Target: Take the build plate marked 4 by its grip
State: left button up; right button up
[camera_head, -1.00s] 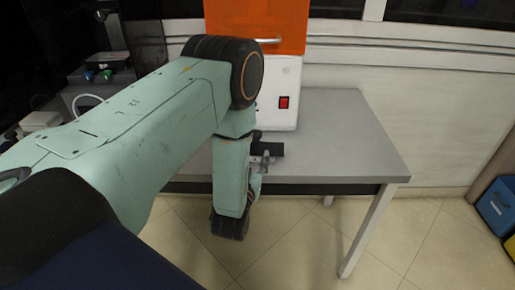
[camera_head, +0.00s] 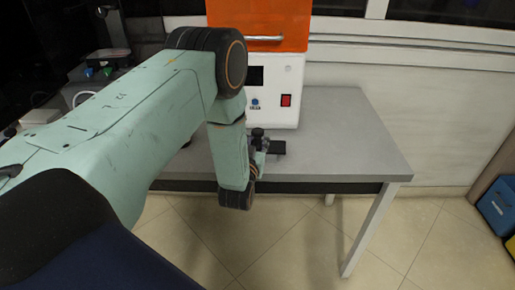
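A dark plate-like piece (camera_head: 278,148) with a black knob (camera_head: 257,133) at its left lies near the front edge of the grey table. It looks like a build plate, but no number can be read on it. My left arm comes in from the left, and its wrist hides part of this piece. My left gripper (camera_head: 263,146) is small and partly hidden behind the wrist, right by the knob. I cannot tell whether its fingers touch or close on anything. My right gripper is not in view.
A white machine (camera_head: 286,88) with an orange hood (camera_head: 258,20) and a red switch stands on the grey table (camera_head: 345,135) behind the plate. The table's right part is clear. Blue and yellow bins (camera_head: 496,205) stand on the floor at the far right.

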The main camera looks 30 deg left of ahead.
pick_arm(q)
jog(key=shift+s+d+r, duration=0.1)
jog(key=shift+c, duration=1.4)
grip_shut()
